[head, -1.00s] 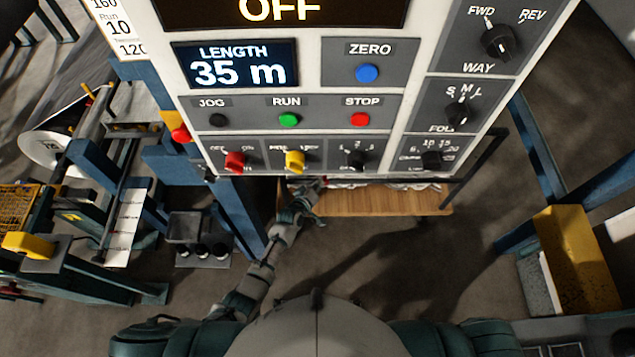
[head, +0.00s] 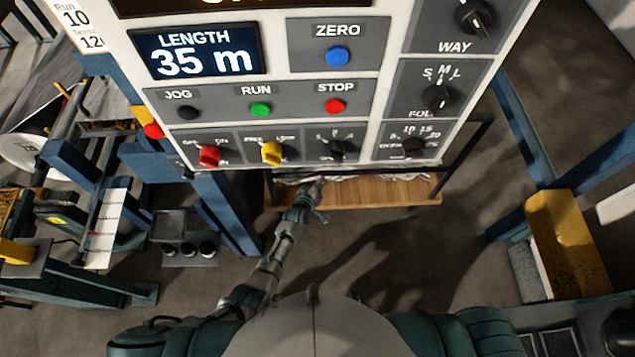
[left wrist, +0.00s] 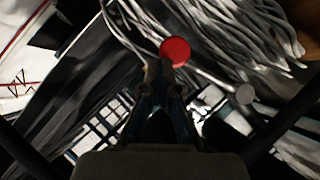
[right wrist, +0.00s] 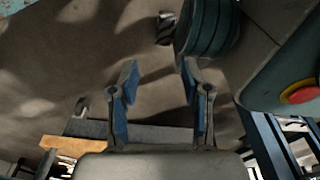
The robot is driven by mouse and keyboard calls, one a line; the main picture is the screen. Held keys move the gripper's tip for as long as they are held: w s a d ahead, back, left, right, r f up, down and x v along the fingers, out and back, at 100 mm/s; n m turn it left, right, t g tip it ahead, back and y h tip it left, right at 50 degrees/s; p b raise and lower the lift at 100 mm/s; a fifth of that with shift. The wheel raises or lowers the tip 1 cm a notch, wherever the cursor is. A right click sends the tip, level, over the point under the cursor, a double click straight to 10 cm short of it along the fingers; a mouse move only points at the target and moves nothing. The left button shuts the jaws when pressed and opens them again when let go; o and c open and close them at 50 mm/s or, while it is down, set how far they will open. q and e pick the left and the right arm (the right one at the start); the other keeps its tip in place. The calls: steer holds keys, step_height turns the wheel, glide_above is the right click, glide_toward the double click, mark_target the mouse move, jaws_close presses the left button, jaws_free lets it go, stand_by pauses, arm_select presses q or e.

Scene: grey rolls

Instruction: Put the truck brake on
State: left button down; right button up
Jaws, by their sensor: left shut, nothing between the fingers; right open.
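The control panel (head: 385,88) fills the upper part of the head view. Its bottom row has a red knob (head: 208,155) with an ON label and a yellow knob (head: 271,152) marked FREE and LOCK. No truck brake label is readable. My left gripper (head: 318,184) is low in front of the panel's lower edge, near the wooden board (head: 385,195). In the left wrist view a red ball-shaped knob (left wrist: 175,52) lies just beyond its shut fingertips (left wrist: 158,72); contact cannot be told. My right gripper (right wrist: 159,75) is open and empty over the floor.
Grey strands (left wrist: 215,30) and a grey ball (left wrist: 245,93) lie around the red ball. Blue frame posts (head: 228,210) stand left of the board. A yellow trough (head: 567,240) is at the right. The floor in front is clear.

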arm_select(q)
steer(key=shift+d, duration=0.55)
arm_select(e)
steer(key=shift+w+d, duration=0.15)
steer(key=shift+d, duration=0.15)
arm_select(q)
steer(key=shift+a, duration=0.3)
arm_select(e)
steer(key=shift+a, duration=0.15)
arm_select(q)
steer(key=s+a+r+p, duration=0.1)
steer(key=s+r+p, duration=0.5)
steer(key=s+r, duration=0.2)
steer(key=shift+s+a+r+p, duration=0.2)
steer(key=shift+s+r+p, duration=0.15)
steer(key=shift+r, duration=0.45)
arm_select(e)
steer(key=s+d+r, duration=0.1)
steer(key=s+r, duration=0.1)
steer(key=s, duration=0.7)
steer(key=shift+d, duration=0.15)
steer(key=shift+s, duration=0.1)
